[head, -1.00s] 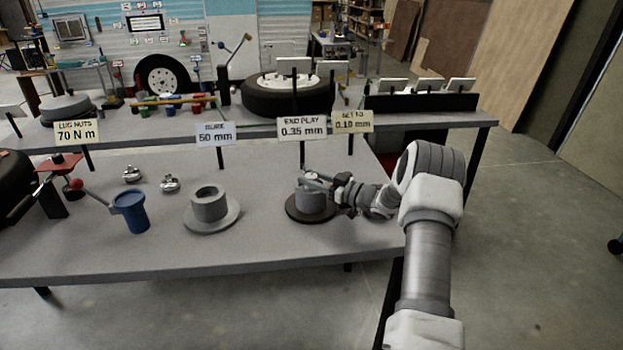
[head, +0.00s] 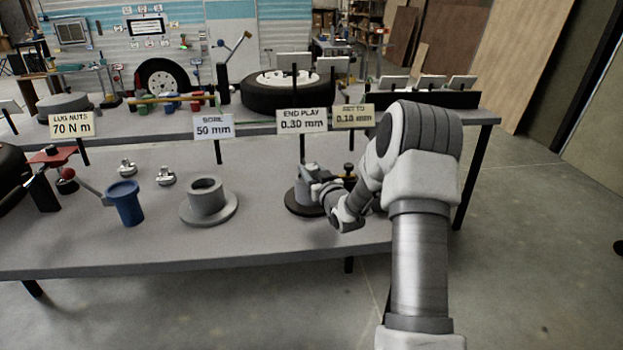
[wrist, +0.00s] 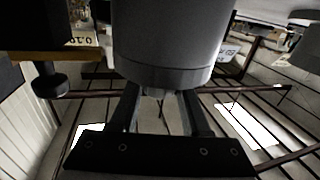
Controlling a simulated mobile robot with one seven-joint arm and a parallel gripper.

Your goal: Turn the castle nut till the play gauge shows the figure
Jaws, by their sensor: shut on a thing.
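The grey hub (head: 303,194) stands on a dark round base on the bench, partly hidden by my arm. My gripper (head: 320,183) reaches it from the right. In the wrist view the hub (wrist: 165,45) fills the upper middle, and my gripper's two fingers (wrist: 158,100) close on a small metal piece, apparently the castle nut (wrist: 152,93), at the hub's edge. Most of the nut is hidden. The play gauge sign (head: 302,121) behind the hub reads END PLAY 0.30 mm. The sign (head: 355,116) to its right appears to read SET TO 0.10 mm.
A second grey flanged hub (head: 208,200) stands left, by the BORE 50 mm sign (head: 214,127). Further left are a blue cup (head: 125,205), two small metal parts and a red-topped stand (head: 50,157). A small dark knob (head: 348,170) stands right of the hub.

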